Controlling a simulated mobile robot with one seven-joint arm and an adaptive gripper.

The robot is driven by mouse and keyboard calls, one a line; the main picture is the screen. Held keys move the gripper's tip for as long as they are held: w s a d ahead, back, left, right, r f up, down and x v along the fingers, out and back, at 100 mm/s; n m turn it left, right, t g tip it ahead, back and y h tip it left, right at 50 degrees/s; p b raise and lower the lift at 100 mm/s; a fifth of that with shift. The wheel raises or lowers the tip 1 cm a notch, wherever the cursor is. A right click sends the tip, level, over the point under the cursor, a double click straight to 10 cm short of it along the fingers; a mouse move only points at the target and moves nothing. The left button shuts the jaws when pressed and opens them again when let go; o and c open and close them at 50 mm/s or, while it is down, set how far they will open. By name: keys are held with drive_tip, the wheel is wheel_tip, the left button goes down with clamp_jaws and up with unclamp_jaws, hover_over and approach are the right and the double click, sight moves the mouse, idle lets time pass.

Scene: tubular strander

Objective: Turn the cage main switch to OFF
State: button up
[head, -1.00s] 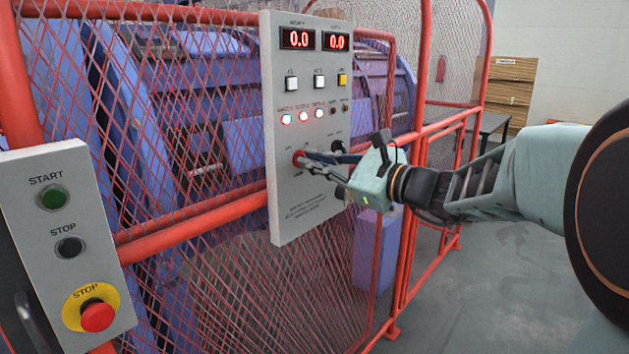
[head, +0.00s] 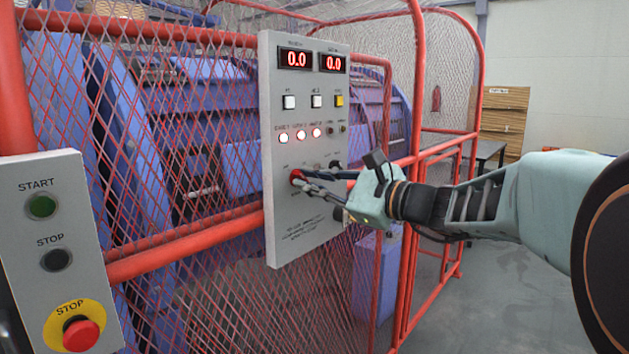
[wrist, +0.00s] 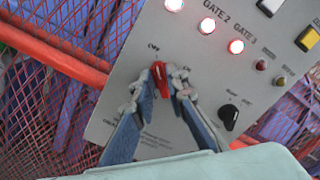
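The cage main switch is a red knob (wrist: 161,80) low on the grey control panel (wrist: 130,85). In the wrist view its upper end points toward the OFF label; the ON label is to its right. My gripper (wrist: 167,75) has one finger on each side of the knob, tips close against it, and appears shut on it. The fingers hide part of the knob's sides. In the head view the knob (head: 297,177) shows red at the tips of my gripper (head: 305,180), which reaches in from the right.
A black selector knob (wrist: 229,117) sits close right of the switch. Lit red lamps (head: 300,135) and buttons are above. Red mesh fencing (head: 190,240) surrounds the panel. A box with START, STOP and an emergency stop (head: 80,333) is at the left. Open floor (head: 490,290) lies right.

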drive_tip(key=shift+o, duration=0.9)
drive_tip(key=v, duration=1.2)
